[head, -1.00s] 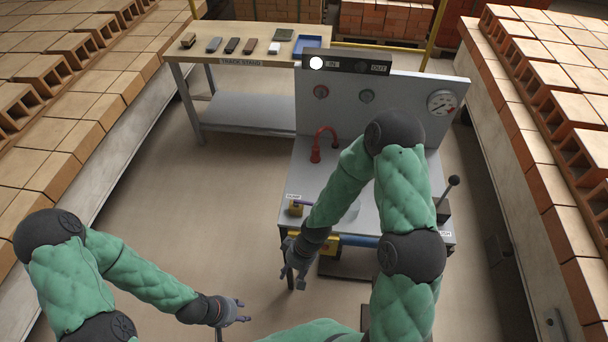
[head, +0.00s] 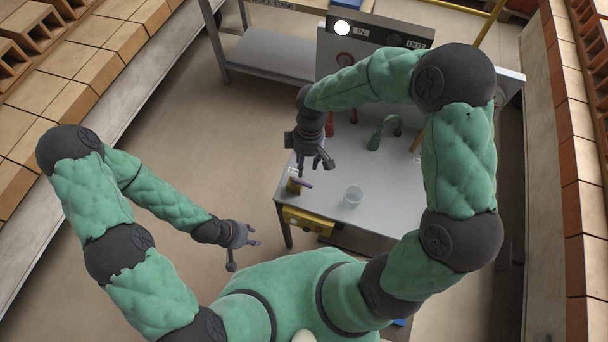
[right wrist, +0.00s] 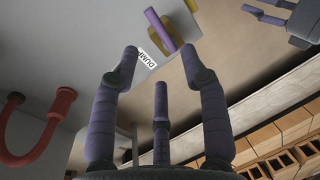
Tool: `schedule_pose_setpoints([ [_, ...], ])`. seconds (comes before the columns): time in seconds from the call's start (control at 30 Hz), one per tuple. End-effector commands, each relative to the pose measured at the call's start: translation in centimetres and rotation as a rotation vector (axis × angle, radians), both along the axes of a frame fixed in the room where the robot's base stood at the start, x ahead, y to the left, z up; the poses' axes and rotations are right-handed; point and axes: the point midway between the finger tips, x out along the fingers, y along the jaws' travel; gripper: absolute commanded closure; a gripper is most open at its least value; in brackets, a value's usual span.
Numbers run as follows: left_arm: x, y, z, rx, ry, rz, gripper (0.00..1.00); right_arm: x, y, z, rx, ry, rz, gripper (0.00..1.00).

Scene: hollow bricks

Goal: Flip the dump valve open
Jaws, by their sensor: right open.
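The dump valve (head: 294,187) sits at the bench's front left corner, a yellow body with a purple lever (head: 303,183). In the right wrist view, its purple lever (right wrist: 158,29) and yellow body (right wrist: 186,27) show beside a label reading DUMP (right wrist: 146,60). My right gripper (head: 316,166) is open and empty, fingers spread, just behind and above the valve in the head view. In the right wrist view, the fingers (right wrist: 160,68) point toward the valve, apparently apart from the lever. My left gripper (head: 247,245) is open and empty, left of the bench and away from it.
Behind are a red spout (head: 331,129) and a green spout (head: 385,131). Open floor lies left of the bench.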

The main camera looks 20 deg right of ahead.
Motion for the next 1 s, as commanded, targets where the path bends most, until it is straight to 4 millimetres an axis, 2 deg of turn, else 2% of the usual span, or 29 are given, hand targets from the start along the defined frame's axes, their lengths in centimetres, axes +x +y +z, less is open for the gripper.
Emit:
schedule_pose_setpoints([
  [0.03,0.0,0.0,-0.4,0.000,0.000,0.000,0.60,-0.2,0.1,-1.2,-0.001,0.003,0.001,0.55],
  [0.2,0.0,0.0,-1.0,0.000,0.000,0.000,0.60,-0.7,0.4,-4.1,0.000,0.003,-0.001,0.55],
  [0.4,0.0,0.0,-1.5,0.000,0.000,-0.001,0.60,-1.0,0.7,-6.2,0.000,0.000,0.000,0.55],
  [0.83,0.0,0.0,-1.5,0.000,0.000,-0.001,0.60,-1.0,0.9,-6.9,0.001,0.000,-0.001,0.55],
  [1.0,0.0,0.0,-1.5,0.000,0.000,-0.001,0.60,-1.1,0.9,-6.9,0.001,0.000,-0.001,1.00],
])
